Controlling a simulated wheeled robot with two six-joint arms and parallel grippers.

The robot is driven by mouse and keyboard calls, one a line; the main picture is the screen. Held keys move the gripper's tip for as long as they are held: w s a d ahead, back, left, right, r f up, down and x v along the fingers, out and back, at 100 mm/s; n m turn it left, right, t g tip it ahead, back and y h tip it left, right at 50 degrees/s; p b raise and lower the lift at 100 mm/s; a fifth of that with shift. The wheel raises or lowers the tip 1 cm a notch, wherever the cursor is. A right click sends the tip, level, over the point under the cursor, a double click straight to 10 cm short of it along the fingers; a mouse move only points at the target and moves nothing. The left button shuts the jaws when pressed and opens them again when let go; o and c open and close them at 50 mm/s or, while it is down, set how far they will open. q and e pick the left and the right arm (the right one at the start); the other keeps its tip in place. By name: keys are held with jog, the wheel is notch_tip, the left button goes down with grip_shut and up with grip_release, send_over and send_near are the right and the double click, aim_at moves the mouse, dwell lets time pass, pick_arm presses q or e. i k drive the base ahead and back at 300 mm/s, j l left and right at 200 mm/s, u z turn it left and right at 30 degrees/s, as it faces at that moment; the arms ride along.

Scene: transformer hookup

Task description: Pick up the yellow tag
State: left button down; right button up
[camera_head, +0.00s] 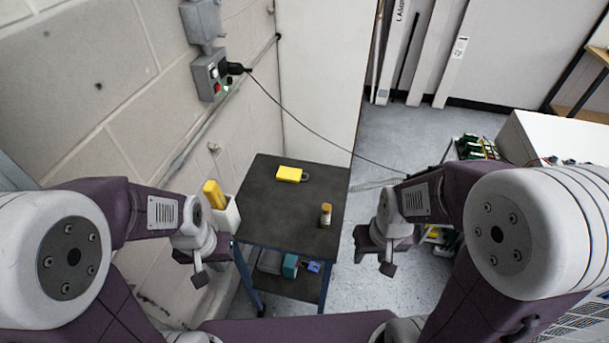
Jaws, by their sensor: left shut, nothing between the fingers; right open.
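The yellow tag (289,174) lies flat near the back of a dark-topped cart (274,221), with a small ring or loop at its right end. My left gripper (200,278) hangs at the cart's left front side, shut and empty, apart from the tag. My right gripper (388,268) hangs to the right of the cart, open and empty, also apart from the tag. The fingers of both grippers are small in this view.
A small brown bottle-like item (325,215) stands on the cart's right side. A white holder (226,215) with a yellow item (214,194) is at its left edge. A cable (310,131) runs from the wall box (210,76) to the right. Bare cart top lies between.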

aim_at(291, 174)
jog(key=l+z, duration=0.1)
jog(key=z, duration=0.65)
jog(key=l+z, duration=0.15)
jog(key=z, duration=0.2)
jog(key=i+l+z, duration=0.15)
jog(key=z, duration=0.35)
jog(key=i+l+z, duration=0.25)
jog(key=z, duration=0.25)
jog(key=i+u, duration=0.25)
jog(key=u, duration=0.25)
jog(key=i+u, duration=0.25)
jog(key=u, duration=0.25)
jog(key=i+l+u, duration=0.1)
jog(key=i+u, duration=0.15)
jog(key=u, duration=0.25)
jog(key=i+u, duration=0.2)
jog(key=u, duration=0.25)
jog(key=i+l+u, duration=0.1)
jog(key=u, duration=0.4)
jog(key=i, duration=0.1)
